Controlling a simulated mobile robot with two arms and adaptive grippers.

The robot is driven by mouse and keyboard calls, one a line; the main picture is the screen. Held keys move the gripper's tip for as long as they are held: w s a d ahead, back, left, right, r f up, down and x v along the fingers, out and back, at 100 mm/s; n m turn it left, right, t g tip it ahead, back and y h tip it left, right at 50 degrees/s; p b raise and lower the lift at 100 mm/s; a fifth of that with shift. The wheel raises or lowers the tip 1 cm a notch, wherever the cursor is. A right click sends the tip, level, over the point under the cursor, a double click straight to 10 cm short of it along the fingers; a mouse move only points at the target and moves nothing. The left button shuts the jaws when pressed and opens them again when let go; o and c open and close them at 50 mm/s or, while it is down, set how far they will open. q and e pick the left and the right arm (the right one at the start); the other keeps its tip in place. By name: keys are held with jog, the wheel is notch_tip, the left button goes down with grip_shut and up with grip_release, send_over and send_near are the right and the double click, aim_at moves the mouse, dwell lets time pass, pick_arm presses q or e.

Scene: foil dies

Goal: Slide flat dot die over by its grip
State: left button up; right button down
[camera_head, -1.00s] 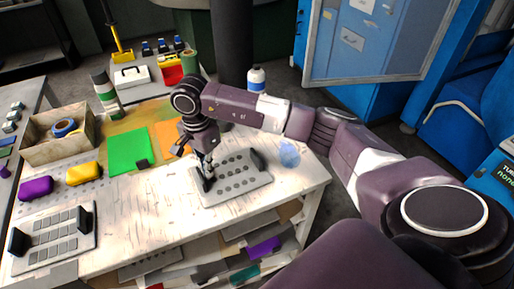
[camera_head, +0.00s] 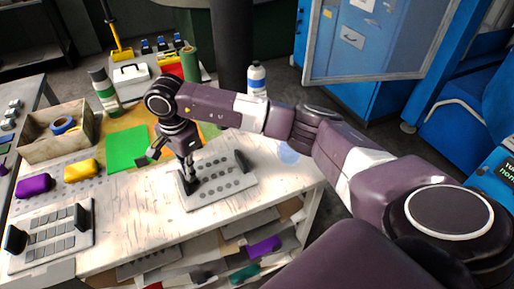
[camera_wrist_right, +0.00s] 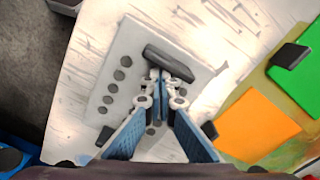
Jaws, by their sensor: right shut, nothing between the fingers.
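The dot die (camera_head: 226,186) is a flat grey plate with rows of dark dots and black upright grips at its left and right ends, lying on the white worktable. My right gripper (camera_head: 188,174) points down at the die's left grip (camera_head: 187,184). In the right wrist view its fingers (camera_wrist_right: 159,82) are closed together and empty, over the dotted plate (camera_wrist_right: 108,83). A black grip bar (camera_wrist_right: 168,62) lies right at the fingertips; I cannot tell whether they touch. The fingers hide part of the plate. My left gripper is not in view.
A pale blue round mark (camera_head: 288,153) lies right of the die, partly behind my arm. Green (camera_head: 126,147) and orange (camera_wrist_right: 256,125) sheets lie behind and left. A second plate (camera_head: 52,237) sits at front left. The table (camera_head: 135,210) between the plates is clear.

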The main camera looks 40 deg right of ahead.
jog(key=shift+w+a+b, duration=0.3)
jog(key=shift+a+b, duration=0.15)
jog(key=shift+a, duration=0.85)
jog(key=shift+w+a+b, duration=0.35)
jog(key=shift+a+b, duration=0.05)
jog(key=shift+a, duration=0.95)
jog(key=shift+w+a+b, duration=0.3)
jog(key=shift+a+b, duration=0.15)
jog(key=shift+a, duration=0.85)
jog(key=shift+s+d, duration=0.2)
jog(key=shift+d, duration=0.6)
notch_tip(320, 180, up, 9)
jog(key=p, duration=0.4)
